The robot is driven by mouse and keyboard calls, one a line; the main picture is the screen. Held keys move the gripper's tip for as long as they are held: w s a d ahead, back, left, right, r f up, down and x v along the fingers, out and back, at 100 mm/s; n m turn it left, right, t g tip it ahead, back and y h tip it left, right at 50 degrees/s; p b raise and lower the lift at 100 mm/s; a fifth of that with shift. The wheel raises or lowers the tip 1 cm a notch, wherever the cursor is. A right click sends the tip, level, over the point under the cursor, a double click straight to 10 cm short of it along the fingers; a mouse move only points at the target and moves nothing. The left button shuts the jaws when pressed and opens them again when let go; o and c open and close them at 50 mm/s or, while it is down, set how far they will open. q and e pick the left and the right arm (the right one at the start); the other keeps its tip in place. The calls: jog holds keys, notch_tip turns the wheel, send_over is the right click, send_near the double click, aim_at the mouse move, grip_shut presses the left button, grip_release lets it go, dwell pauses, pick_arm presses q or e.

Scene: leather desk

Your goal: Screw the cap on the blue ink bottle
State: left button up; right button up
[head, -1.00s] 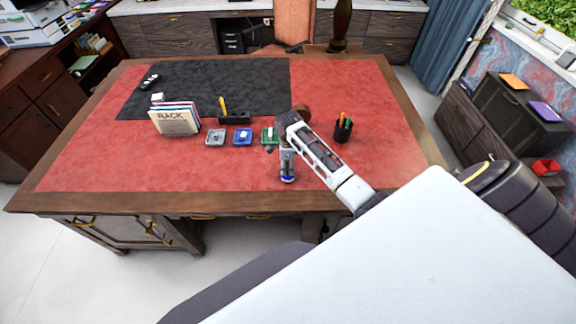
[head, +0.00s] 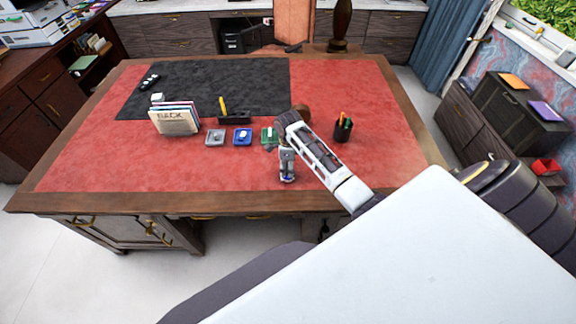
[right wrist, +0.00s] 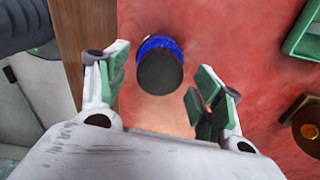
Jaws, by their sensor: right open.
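The blue ink bottle (right wrist: 158,43) stands on the red desk top in the right wrist view, seen from above. A round black cap (right wrist: 160,74) covers most of it; I cannot tell how tightly it sits. My right gripper (right wrist: 161,68) is open, with one green-padded finger on each side of the cap and visible gaps. In the head view my right gripper (head: 287,172) points down near the desk's front edge and largely hides the bottle. My left gripper is not in view.
Grey (head: 215,138), blue (head: 243,137) and green (head: 267,135) trays stand behind my right gripper. Books (head: 174,121) stand to the left, and a black pen cup (head: 342,133) to the right. The red desk top (head: 120,165) is clear at front left.

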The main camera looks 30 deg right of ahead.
notch_tip(320, 180, up, 12)
dwell(0.7)
jog(key=shift+f, duration=0.15)
dwell(0.4)
jog(key=s+a+f+n+t, duration=0.1)
jog(key=s+a+f+n, duration=0.45)
jog(key=s+n, duration=0.6)
jog(key=s+a+r+n+t, duration=0.35)
jog(key=s+a+n, duration=0.35)
jog(key=s+n, duration=0.65)
notch_tip(320, 180, down, 35)
jog(key=n+g+b, duration=0.2)
jog(key=n, duration=0.1)
jog(key=s+d+f+b, duration=0.1)
jog(key=s+d+f, duration=0.1)
jog(key=s+f, duration=0.8)
jog(key=s+d+f+g+b, duration=0.1)
jog(key=s+d+f, duration=0.1)
jog(key=s+f, duration=0.9)
jog(key=shift+s+d+f, duration=0.25)
jog(key=shift+s+f, duration=0.05)
jog(key=shift+s, duration=0.6)
